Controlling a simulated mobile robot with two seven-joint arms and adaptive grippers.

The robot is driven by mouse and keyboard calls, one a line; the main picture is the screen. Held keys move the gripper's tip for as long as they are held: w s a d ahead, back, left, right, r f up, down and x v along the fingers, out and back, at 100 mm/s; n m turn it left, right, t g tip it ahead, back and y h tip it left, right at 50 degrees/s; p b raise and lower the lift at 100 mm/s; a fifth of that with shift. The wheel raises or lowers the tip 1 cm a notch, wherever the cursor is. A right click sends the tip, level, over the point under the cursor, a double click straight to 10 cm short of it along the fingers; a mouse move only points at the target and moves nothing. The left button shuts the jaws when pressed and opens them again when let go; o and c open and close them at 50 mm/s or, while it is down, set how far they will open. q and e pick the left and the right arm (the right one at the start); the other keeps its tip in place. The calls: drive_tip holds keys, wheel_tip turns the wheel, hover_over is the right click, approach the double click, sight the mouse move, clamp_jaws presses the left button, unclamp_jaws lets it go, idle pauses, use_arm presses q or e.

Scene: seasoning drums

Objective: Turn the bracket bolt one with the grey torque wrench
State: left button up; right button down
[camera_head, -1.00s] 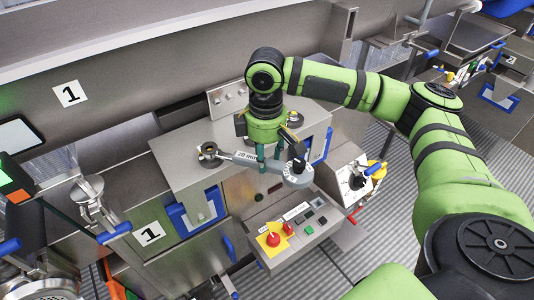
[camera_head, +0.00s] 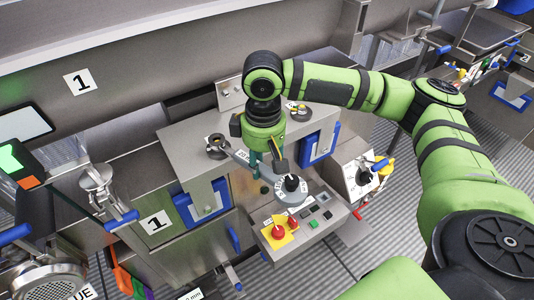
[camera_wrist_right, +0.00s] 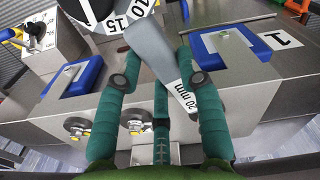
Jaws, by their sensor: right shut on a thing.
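The grey torque wrench (camera_head: 238,158) is held by my right gripper (camera_head: 268,158) above the front of the steel housing. Its round numbered dial end (camera_head: 291,191) hangs beyond the housing's front edge, over the control box. Its other end reaches towards the left bolt fitting (camera_head: 217,147) on the housing top; I cannot tell whether it is seated there. In the right wrist view, the wrench shaft (camera_wrist_right: 153,50), marked 20 mm, lies between the teal fingers. A second bolt fitting (camera_head: 298,110) sits at the right. Which fitting is bolt one is unclear. My left gripper is out of view.
The control box (camera_head: 300,222) with a red emergency button (camera_head: 278,232) lies close below the dial end. A rotary switch box (camera_head: 362,178) stands to the right. Blue handles (camera_head: 122,220) stick out at the left. Free floor (camera_head: 345,240) shows at the right.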

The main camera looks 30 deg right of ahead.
drive_tip(key=a+m+p, duration=0.1)
drive_tip(key=a+p, duration=0.1)
drive_tip(key=s+a+m+p, duration=0.1)
drive_tip(key=a+m+p, duration=0.1)
drive_tip(key=shift+a+m+p, duration=0.1)
drive_tip(key=shift+m+p, duration=0.2)
drive_tip(key=shift+p, duration=0.1)
idle(0.4)
drive_tip(key=shift+p, duration=0.6)
drive_tip(key=shift+r, duration=0.15)
drive_tip(key=shift+r+p, duration=1)
drive_tip(key=shift+p, duration=0.3)
drive_tip(key=shift+r, duration=1.85)
